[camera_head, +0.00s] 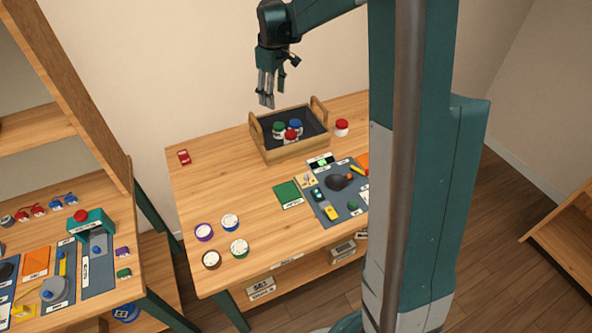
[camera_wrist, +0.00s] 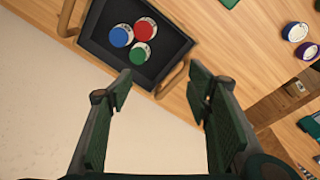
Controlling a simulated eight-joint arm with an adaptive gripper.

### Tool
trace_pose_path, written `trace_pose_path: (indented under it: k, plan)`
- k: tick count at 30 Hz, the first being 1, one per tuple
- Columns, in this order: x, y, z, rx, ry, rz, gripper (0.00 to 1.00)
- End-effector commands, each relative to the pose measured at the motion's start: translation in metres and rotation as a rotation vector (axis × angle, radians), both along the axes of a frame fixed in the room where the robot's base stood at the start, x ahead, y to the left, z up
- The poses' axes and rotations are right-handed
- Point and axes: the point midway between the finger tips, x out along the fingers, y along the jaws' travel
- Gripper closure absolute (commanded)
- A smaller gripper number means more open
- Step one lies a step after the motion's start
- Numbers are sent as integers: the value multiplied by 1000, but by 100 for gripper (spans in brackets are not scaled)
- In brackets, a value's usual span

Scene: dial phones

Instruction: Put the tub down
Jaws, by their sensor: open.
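Three white tubs stand together inside a wooden basket (camera_head: 297,150) with a dark inside. They have a green lid (camera_head: 279,126), a blue lid (camera_head: 296,123) and a red lid (camera_head: 291,135). The wrist view also shows the blue-lidded tub (camera_wrist: 121,36), red-lidded tub (camera_wrist: 145,29) and green-lidded tub (camera_wrist: 138,54). Another red-lidded tub (camera_head: 342,127) stands on the table, right of the basket. My gripper (camera_head: 266,98) is above the table near the basket's back left side. It is open and empty; its fingers (camera_wrist: 158,88) hold nothing and stand apart from the tubs.
The basket has two raised end handles. A red item (camera_head: 184,157) lies at the table's back left. Several round containers (camera_head: 230,222) stand at the front left. A blue-grey mat (camera_head: 322,199) with small items lies at right. The table's left middle is clear.

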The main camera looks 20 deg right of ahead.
Motion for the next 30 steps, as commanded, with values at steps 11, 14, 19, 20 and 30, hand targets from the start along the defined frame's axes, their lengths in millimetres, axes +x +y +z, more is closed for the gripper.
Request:
trace_pose_path:
  k: [11, 14, 19, 20, 30]
  plan:
    - [-63, 25, 50, 10, -74, -88, 50]
    - [-80, 30, 60, 14, -95, -112, 50]
    - [-110, 40, 76, 23, -129, -154, 50]
    - [-115, 41, 78, 25, -134, -161, 50]
    - [-176, 59, 100, 50, -202, -240, 50]
